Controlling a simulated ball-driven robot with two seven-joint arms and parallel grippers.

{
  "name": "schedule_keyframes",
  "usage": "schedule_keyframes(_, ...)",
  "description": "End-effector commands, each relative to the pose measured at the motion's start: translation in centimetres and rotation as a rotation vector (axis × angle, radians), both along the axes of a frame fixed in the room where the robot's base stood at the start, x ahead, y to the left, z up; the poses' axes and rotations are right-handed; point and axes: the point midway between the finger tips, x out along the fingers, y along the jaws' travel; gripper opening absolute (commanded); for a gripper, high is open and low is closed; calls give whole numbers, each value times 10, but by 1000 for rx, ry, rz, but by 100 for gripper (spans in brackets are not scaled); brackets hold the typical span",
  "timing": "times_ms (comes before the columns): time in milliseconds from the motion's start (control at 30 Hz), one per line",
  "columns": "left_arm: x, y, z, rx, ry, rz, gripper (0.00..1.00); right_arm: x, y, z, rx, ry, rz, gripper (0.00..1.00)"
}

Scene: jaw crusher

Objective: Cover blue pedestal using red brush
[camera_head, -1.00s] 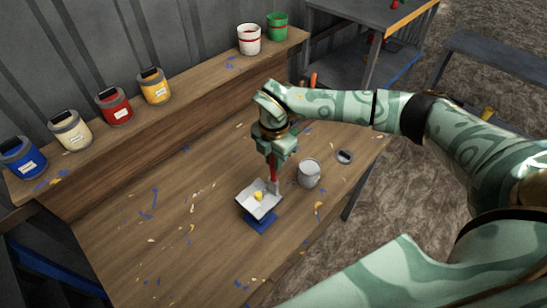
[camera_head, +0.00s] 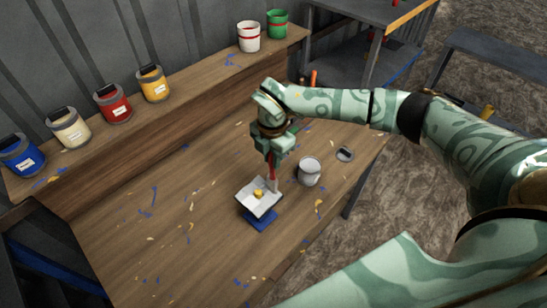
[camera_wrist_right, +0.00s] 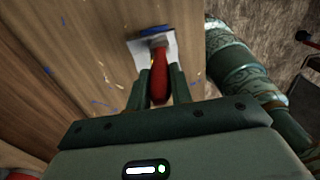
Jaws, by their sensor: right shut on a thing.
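My right gripper (camera_head: 272,153) is shut on the red handle of the red brush (camera_head: 272,172). In the right wrist view the red brush (camera_wrist_right: 159,82) sits between the two fingers, with its head hidden or blurred beyond the handle. The brush points down at a white, tray-like piece (camera_head: 251,202) that holds a small yellow thing. The white piece sits on the blue pedestal (camera_head: 262,222), of which only the lower part shows. The blue also shows in the right wrist view (camera_wrist_right: 150,32). My left gripper is not in view.
A grey-white can (camera_head: 309,177) stands just right of the brush, with a dark round lid (camera_head: 345,155) beyond it. Several paint cans, including a blue one (camera_head: 22,160) and a red one (camera_head: 113,106), line the raised back shelf. The table's left half is clear apart from paint flecks.

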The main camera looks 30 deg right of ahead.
Motion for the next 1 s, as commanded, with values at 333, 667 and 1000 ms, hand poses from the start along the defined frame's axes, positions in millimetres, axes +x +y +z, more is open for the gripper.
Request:
schedule_keyframes(333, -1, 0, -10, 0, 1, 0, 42, 17, 7, -1, 0, -1, 1, 0)
schedule_keyframes(667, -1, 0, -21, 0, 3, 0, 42, 33, 12, -2, 0, -1, 0, 0)
schedule_keyframes(1000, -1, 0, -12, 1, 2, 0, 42, 30, 10, 1, -1, 3, -1, 0)
